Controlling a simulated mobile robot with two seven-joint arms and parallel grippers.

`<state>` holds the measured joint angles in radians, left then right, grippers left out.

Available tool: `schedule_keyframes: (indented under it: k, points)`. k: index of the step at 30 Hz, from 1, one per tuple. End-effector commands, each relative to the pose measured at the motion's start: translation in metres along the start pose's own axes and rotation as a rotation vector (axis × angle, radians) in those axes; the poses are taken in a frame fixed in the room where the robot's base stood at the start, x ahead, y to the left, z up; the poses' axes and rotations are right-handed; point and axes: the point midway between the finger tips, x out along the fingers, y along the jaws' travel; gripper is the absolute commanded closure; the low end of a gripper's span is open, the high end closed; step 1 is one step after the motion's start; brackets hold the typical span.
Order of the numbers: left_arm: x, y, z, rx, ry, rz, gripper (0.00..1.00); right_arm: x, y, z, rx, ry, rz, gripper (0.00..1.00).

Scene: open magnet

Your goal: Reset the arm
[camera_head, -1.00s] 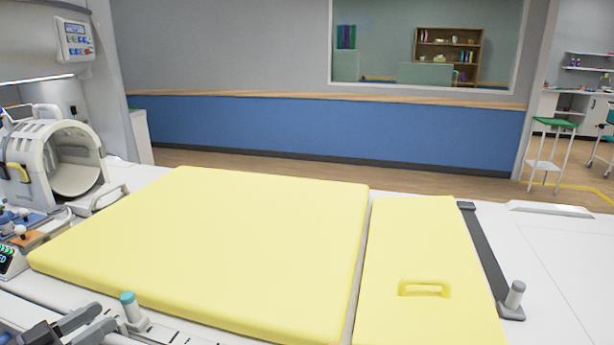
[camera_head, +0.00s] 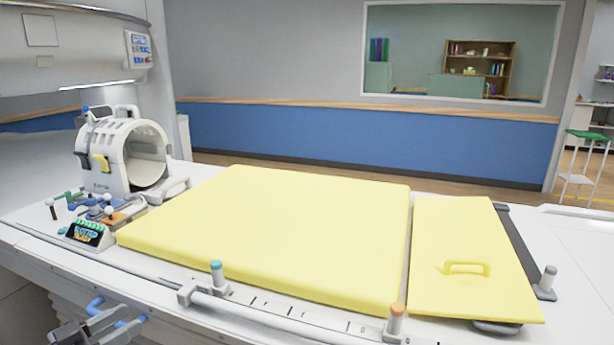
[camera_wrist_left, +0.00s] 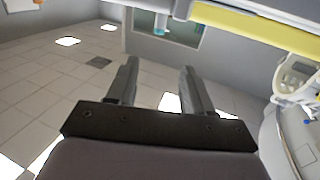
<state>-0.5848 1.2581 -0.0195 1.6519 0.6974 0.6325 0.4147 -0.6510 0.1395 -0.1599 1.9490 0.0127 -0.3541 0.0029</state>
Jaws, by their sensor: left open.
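My left gripper (camera_head: 112,322) is at the lower left of the head view, in front of and below the near edge of the white patient table (camera_head: 150,290). In the left wrist view its two fingers (camera_wrist_left: 158,85) stand apart with nothing between them. It touches nothing that I can see. My right gripper is not in either view.
Yellow pads (camera_head: 290,230) cover the table, the right one with a handle (camera_head: 467,268). A white head coil (camera_head: 120,155) and a small display (camera_head: 88,234) stand at the left. A rail with a teal-topped post (camera_head: 217,275) and an orange-topped post (camera_head: 396,318) runs along the near edge.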

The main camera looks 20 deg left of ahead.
Motion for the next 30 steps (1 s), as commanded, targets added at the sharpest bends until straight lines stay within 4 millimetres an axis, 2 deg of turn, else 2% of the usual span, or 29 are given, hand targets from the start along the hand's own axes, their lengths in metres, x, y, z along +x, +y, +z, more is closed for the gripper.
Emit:
schedule_keyframes:
  k: [1,8,12,15,19,24,27,30]
  points:
    - [-0.006,0.012,0.022,-0.020,-0.031,-0.019,0.49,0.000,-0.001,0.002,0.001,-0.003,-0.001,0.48]
    - [-0.022,0.062,0.094,-0.039,-0.170,-0.074,0.49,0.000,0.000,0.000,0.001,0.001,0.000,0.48]
    - [-0.029,0.106,0.136,-0.049,-0.266,-0.103,0.49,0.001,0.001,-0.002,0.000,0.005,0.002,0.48]
    - [-0.031,0.140,0.160,-0.053,-0.334,-0.120,0.49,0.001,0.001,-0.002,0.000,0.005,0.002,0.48]
    - [-0.032,0.185,0.184,-0.059,-0.419,-0.138,0.49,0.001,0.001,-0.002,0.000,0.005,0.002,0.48]
    - [-0.028,0.238,0.201,-0.063,-0.523,-0.158,0.49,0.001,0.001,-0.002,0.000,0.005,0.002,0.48]
    - [-0.024,0.261,0.205,-0.064,-0.570,-0.167,0.49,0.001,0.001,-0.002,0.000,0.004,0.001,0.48]
    - [-0.022,0.275,0.206,-0.064,-0.604,-0.173,0.49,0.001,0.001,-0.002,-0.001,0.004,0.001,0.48]
